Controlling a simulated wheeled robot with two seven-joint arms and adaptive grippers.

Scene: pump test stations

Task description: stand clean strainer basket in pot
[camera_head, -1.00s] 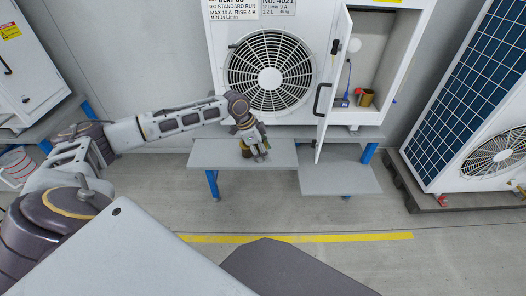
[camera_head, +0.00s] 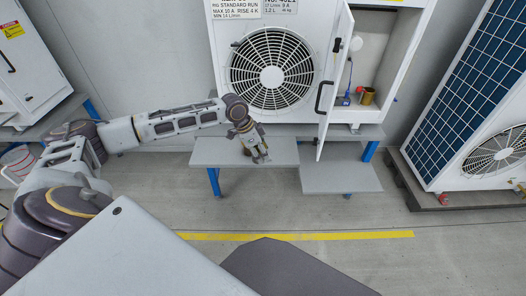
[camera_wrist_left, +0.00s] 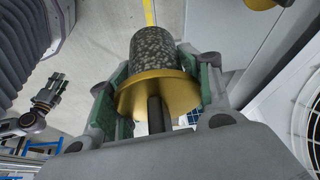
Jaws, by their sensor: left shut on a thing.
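My left gripper (camera_head: 262,156) is over the grey bench in the head view. In the left wrist view its green-padded fingers (camera_wrist_left: 160,95) are shut on a strainer basket (camera_wrist_left: 154,55), with a speckled grey mesh body, a brass flange and a dark stem. I cannot tell whether the mesh is clean. Another brass piece (camera_wrist_left: 262,4) is cut off at the top of the wrist view. My right gripper (camera_wrist_left: 48,92) shows small at the left of that view; its opening is unclear.
The bench (camera_head: 215,152) and a lower grey shelf (camera_head: 340,178) stand before the cabinet; the shelf is bare. The cabinet door (camera_head: 334,80) stands open between gripper and pot. A blue tool (camera_head: 344,101) lies inside, left of the pot.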

